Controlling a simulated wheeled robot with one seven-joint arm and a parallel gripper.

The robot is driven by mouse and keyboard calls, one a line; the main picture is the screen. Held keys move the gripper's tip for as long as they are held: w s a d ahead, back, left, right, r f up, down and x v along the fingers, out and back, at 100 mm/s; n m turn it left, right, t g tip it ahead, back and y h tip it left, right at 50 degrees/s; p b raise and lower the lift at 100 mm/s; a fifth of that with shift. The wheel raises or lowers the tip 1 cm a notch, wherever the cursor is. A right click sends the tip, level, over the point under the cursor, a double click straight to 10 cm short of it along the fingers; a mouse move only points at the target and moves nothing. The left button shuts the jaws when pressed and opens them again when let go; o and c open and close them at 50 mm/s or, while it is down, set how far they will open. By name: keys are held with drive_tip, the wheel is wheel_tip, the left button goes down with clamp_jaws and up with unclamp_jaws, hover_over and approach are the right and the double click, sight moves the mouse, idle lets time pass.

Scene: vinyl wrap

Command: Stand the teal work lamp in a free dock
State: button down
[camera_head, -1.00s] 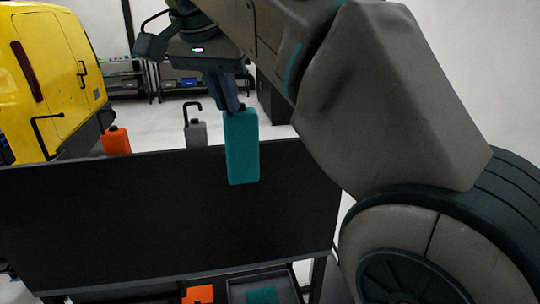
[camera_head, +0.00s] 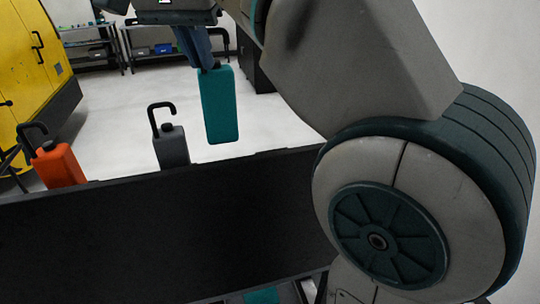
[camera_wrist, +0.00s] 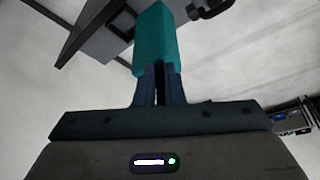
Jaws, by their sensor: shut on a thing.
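The teal work lamp (camera_head: 219,105) hangs from my gripper (camera_head: 205,66), which is shut on its top end. The lamp is slightly tilted and shows against the pale floor, above and behind the top edge of the black panel (camera_head: 180,235). In the wrist view the lamp (camera_wrist: 155,40) sits between the two fingers (camera_wrist: 158,85). A grey lamp (camera_head: 171,148) with a black hook stands at the panel's far edge, left of the teal lamp. An orange lamp (camera_head: 59,166) with a black hook stands further left. Any free dock is hidden or cannot be made out.
Back shelves (camera_head: 165,52) hold small items. A teal patch (camera_head: 262,296) shows below the panel at the bottom. The floor between panel and shelves looks clear.

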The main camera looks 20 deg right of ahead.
drive_tip(key=shift+w+d+f, duration=0.15)
drive_tip(key=shift+w+d, duration=0.05)
drive_tip(key=shift+d, duration=0.15)
drive_tip(key=w+d+f, duration=0.1)
drive_tip(key=d+f, duration=0.9)
drive_tip(key=shift+w+d+f, duration=0.25)
drive_tip(key=shift+w+d, duration=0.05)
drive_tip(key=shift+d, duration=0.1)
drive_tip(key=shift+f, duration=0.15)
drive_tip(key=c, duration=1.5)
unclamp_jaws()
drive_tip(key=shift+c, duration=0.2)
